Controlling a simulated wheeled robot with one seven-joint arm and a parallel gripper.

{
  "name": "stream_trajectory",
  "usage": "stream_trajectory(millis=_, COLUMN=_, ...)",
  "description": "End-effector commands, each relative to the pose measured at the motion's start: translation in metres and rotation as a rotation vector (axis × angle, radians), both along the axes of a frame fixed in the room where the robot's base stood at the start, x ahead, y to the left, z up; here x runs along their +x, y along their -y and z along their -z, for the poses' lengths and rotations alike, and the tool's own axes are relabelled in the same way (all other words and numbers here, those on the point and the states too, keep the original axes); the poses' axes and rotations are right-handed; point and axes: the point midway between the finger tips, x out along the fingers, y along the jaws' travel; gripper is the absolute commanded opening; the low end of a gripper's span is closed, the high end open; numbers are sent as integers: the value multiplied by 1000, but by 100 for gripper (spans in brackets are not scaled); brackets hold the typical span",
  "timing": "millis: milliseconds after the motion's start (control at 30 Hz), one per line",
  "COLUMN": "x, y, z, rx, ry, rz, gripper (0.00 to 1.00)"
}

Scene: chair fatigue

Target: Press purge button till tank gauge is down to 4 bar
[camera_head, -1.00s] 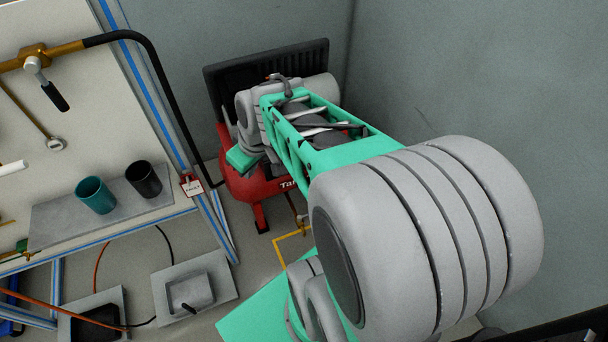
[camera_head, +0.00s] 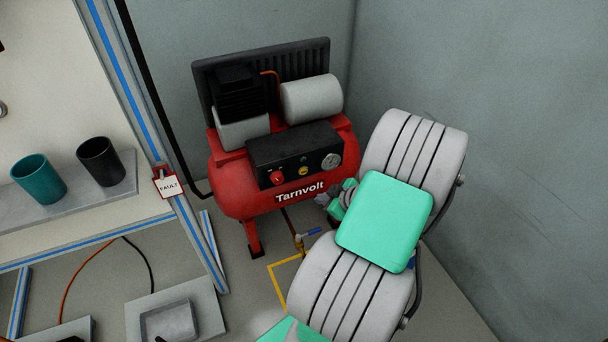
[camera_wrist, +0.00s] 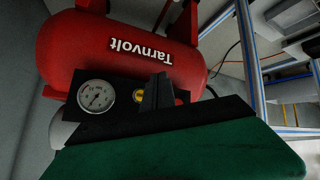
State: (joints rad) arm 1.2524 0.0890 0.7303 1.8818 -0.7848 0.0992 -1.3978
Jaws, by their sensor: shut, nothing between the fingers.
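The red Tarnvolt compressor tank (camera_head: 235,190) stands against the back wall. Its black control panel (camera_head: 265,150) carries a red knob (camera_head: 277,178), a small yellow button (camera_head: 304,171) and a round white tank gauge (camera_head: 330,160). The wrist view, upside down, shows the gauge (camera_wrist: 96,96) and the yellow button (camera_wrist: 138,97); the gauge reading is too small to tell. My gripper (camera_wrist: 157,92) is shut and empty in front of the panel, beside the yellow button in that picture and partly covering the red knob. In the head view my arm hides part of the gripper (camera_head: 325,199); contact cannot be told.
A yellow pipe with a blue-handled valve (camera_head: 308,233) is below the tank. A workbench frame with a FAULT tag (camera_head: 168,186), a teal cup (camera_head: 39,180) and a black cup (camera_head: 101,162) stands left. A grey wall (camera_head: 520,120) bounds the right.

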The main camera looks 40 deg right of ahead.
Motion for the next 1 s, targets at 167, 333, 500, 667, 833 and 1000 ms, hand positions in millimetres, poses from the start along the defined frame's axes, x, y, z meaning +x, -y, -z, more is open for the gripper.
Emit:
stream_trajectory(millis=167, x=7, y=2, z=1, rx=0, ry=-2, rz=-2, gripper=0)
stream_trajectory(millis=333, x=28, y=7, z=1, rx=-1, ry=-1, rz=-5, gripper=0)
stream_trajectory(millis=500, x=52, y=14, z=2, rx=-1, ry=-3, rz=-4, gripper=0)
stream_trajectory(millis=667, x=73, y=21, z=3, rx=-1, ry=-2, rz=-3, gripper=0)
stream_trajectory(millis=833, x=83, y=24, z=1, rx=0, ry=-3, rz=-2, gripper=0)
stream_trajectory(millis=1000, x=85, y=24, z=0, rx=1, ry=-3, rz=0, gripper=0)
